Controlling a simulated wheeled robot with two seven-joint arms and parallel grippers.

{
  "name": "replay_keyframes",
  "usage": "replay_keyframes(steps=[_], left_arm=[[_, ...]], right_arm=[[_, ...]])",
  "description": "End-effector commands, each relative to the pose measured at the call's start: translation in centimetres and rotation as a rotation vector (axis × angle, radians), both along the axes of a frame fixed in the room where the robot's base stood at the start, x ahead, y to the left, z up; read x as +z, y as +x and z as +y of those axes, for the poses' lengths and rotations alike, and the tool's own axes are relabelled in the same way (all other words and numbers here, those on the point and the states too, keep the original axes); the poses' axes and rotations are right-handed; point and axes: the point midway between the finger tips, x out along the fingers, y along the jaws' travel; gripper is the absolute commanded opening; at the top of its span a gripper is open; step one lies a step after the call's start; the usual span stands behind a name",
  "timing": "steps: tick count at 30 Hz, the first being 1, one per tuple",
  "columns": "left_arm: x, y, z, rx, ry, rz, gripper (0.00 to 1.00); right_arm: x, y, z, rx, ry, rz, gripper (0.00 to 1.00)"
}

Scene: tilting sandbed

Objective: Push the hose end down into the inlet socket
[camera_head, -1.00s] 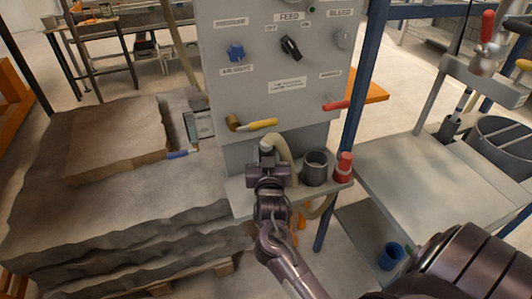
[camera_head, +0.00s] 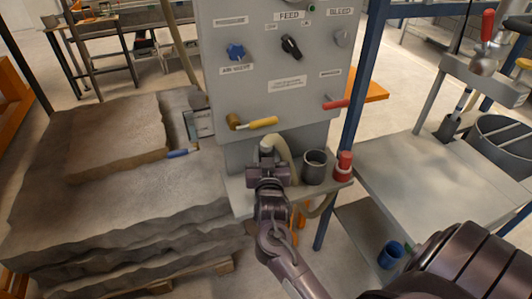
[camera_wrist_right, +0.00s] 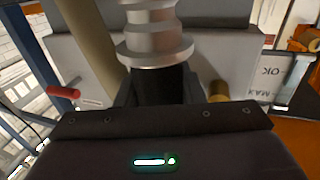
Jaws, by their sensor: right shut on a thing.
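My right gripper (camera_head: 268,174) is at the shelf below the grey control panel, shut on the hose end (camera_head: 267,149). In the right wrist view the hose end (camera_wrist_right: 153,38) is a ribbed metal fitting with a dark part below, held upright at the jaws. The beige hose (camera_head: 285,155) loops beside the gripper and hangs below the shelf. A dark grey open cylinder (camera_head: 315,167), which may be the inlet socket, stands on the shelf just right of the gripper. The hose end is apart from that cylinder. My left gripper is not in view.
The panel (camera_head: 215,100) rises behind, with a yellow-handled valve (camera_head: 263,123) and a red lever (camera_head: 336,104) above the shelf. A red fitting (camera_head: 343,166) stands right of the cylinder. Rock slabs (camera_head: 100,215) fill the left; a grey bench (camera_head: 410,175) stands right.

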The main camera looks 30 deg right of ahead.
Motion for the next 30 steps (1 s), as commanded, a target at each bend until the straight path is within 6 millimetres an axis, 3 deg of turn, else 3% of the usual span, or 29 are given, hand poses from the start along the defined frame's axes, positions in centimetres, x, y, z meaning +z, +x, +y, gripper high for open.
replay_keyframes(steps=[30], left_arm=[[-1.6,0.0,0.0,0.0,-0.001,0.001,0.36]], right_arm=[[-2.5,0.0,0.0,0.0,-0.001,-0.003,0.03]])
